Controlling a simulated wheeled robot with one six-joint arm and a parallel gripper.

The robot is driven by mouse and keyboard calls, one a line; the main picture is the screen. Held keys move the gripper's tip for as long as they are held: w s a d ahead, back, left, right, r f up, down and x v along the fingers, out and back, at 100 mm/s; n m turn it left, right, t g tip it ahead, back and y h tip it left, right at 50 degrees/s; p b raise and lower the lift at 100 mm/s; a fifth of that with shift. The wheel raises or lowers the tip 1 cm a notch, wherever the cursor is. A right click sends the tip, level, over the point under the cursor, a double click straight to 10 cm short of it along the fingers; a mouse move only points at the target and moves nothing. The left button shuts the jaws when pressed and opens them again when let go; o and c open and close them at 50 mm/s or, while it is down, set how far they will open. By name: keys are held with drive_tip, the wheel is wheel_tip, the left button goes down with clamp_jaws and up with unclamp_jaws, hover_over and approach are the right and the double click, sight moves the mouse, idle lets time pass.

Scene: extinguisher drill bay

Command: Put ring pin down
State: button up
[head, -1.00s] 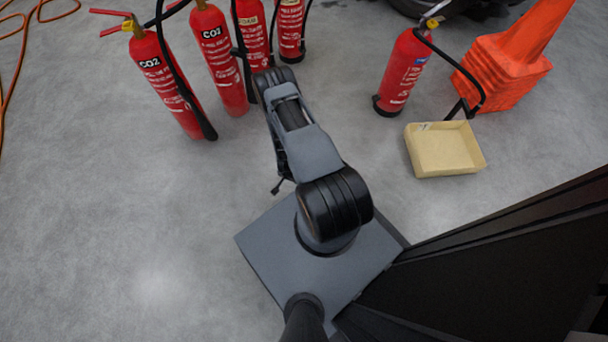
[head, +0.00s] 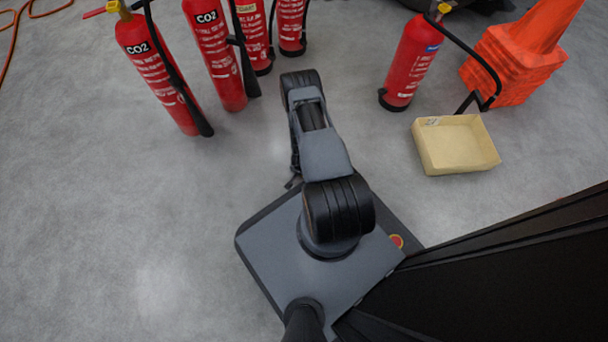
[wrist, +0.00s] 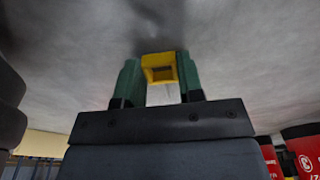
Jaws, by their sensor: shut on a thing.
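My gripper (wrist: 159,72) shows in the wrist view with two green fingers. They are shut on the ring pin (wrist: 158,60), a yellow squarish piece with an opening in it, held at the fingertips. Grey floor is behind it in that view, and nothing is seen touching the pin from below. In the head view my arm hides the gripper and the pin. A shallow pale yellow tray (head: 458,160) lies on the floor at the right, with a small whitish label at its back left corner. It looks empty.
Several red extinguishers (head: 215,60) stand at the back left. A lone red extinguisher (head: 410,65) with a black hose stands behind the tray. Stacked orange cones (head: 515,65) are at the back right. The floor (head: 110,220) at left is clear.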

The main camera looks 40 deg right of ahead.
drive_tip(key=shift+f, duration=0.1)
drive_tip(key=o, duration=1)
